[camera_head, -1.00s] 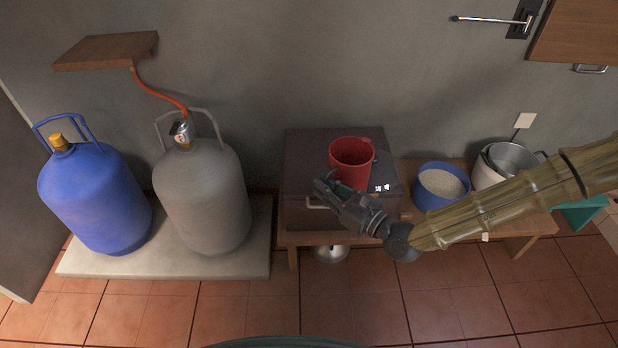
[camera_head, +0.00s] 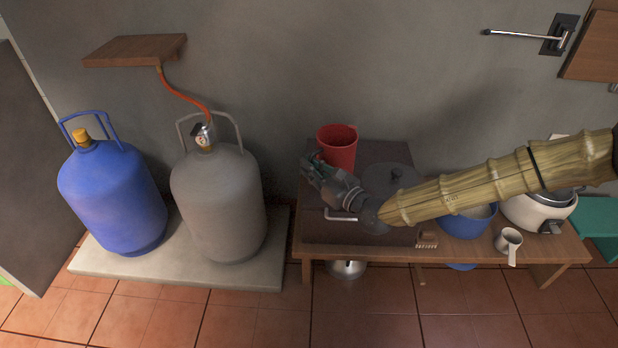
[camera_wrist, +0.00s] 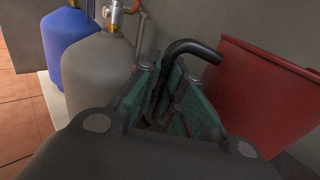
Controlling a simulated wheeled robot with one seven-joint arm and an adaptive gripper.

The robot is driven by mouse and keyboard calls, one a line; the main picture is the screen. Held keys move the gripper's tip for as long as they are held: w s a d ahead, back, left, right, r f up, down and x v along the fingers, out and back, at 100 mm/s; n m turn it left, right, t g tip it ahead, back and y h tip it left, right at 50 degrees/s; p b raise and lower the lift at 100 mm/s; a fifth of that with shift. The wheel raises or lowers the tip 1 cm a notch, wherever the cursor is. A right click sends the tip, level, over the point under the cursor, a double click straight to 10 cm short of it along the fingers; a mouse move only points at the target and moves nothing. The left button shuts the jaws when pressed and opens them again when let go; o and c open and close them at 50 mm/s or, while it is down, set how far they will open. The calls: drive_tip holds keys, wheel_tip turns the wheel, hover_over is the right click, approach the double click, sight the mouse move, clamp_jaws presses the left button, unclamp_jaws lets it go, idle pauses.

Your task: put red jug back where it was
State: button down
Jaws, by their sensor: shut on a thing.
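The red jug (camera_head: 337,147) is in the head view near the back wall, at the back left of a dark box (camera_head: 317,223). In the wrist view the jug (camera_wrist: 262,100) fills the right side, close beside the fingers. My gripper (camera_head: 318,170) is at the jug's front left; it also shows in the wrist view (camera_wrist: 168,105). It is shut on a dark curved bar (camera_wrist: 192,50), which looks like the jug's handle, reaching towards its rim. The jug's lower part is hidden, so I cannot tell whether it touches the box.
A low wooden bench (camera_head: 490,258) bears the box, a blue bowl (camera_head: 465,224), a white pot (camera_head: 538,215) and a small mug (camera_head: 508,242). A grey gas cylinder (camera_head: 215,200) and a blue one (camera_head: 112,200) stand left. Bare floor lies in front.

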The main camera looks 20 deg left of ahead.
drive_tip(key=shift+w+a, duration=0.1)
drive_tip(key=shift+a, duration=0.15)
drive_tip(key=f, duration=0.1)
drive_tip(key=f+b, duration=0.2)
drive_tip(key=shift+w+a+f, duration=0.25)
drive_tip(key=shift+f, duration=0.1)
drive_tip(key=c, duration=1.5)
unclamp_jaws()
drive_tip(key=shift+f, duration=0.1)
drive_tip(key=shift+c, duration=0.2)
drive_tip(key=shift+s+d+r, duration=0.1)
drive_tip(key=shift+d+r, duration=0.1)
drive_tip(key=p+v, duration=0.3)
drive_tip(key=v, duration=0.8)
drive_tip(key=shift+s+d, duration=0.15)
drive_tip(key=shift+d, duration=0.15)
